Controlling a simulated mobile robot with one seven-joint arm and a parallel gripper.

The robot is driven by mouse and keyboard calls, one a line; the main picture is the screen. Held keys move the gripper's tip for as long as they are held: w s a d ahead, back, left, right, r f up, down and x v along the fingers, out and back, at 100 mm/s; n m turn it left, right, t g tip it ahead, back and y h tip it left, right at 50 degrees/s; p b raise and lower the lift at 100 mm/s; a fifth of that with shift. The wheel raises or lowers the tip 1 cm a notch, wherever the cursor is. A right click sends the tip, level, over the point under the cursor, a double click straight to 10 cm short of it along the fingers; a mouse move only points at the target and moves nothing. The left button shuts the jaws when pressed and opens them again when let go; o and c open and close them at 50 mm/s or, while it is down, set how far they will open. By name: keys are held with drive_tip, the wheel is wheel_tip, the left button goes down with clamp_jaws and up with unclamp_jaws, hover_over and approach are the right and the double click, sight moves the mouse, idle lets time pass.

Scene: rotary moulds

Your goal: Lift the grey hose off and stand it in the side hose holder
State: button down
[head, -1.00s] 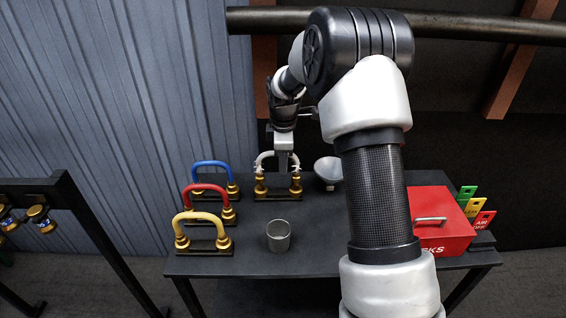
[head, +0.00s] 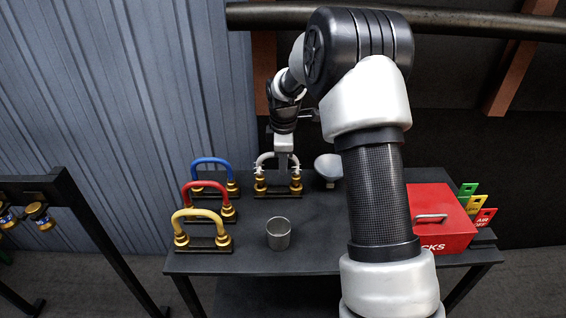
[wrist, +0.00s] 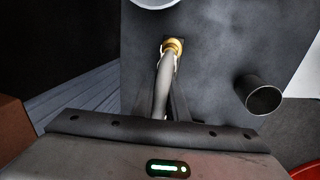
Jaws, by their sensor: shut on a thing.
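The grey hose (head: 264,158) is an arch with brass ends at the back of the black table, right of the blue hose. My gripper (head: 284,163) is shut on it at the top of its arch, coming from above. Its brass ends sit at the side hose holder (head: 275,194), a dark plate with brass sockets; whether they are seated or just above cannot be told. In the wrist view the hose (wrist: 162,88) runs up from between my fingers to a brass end. The finger tips are partly hidden there.
Blue (head: 210,162), red (head: 206,188) and yellow (head: 199,214) hoses stand on holders at the left. A grey cup (head: 278,234) is in front, a pale bowl (head: 327,168) right of the hose. A red box (head: 440,217) with coloured tags stands at the right.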

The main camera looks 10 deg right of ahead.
drive_tip(key=shift+f+b, duration=0.45)
drive_tip(key=shift+f, duration=0.5)
drive_tip(key=c, duration=1.7)
unclamp_jaws()
drive_tip(key=shift+o, duration=0.2)
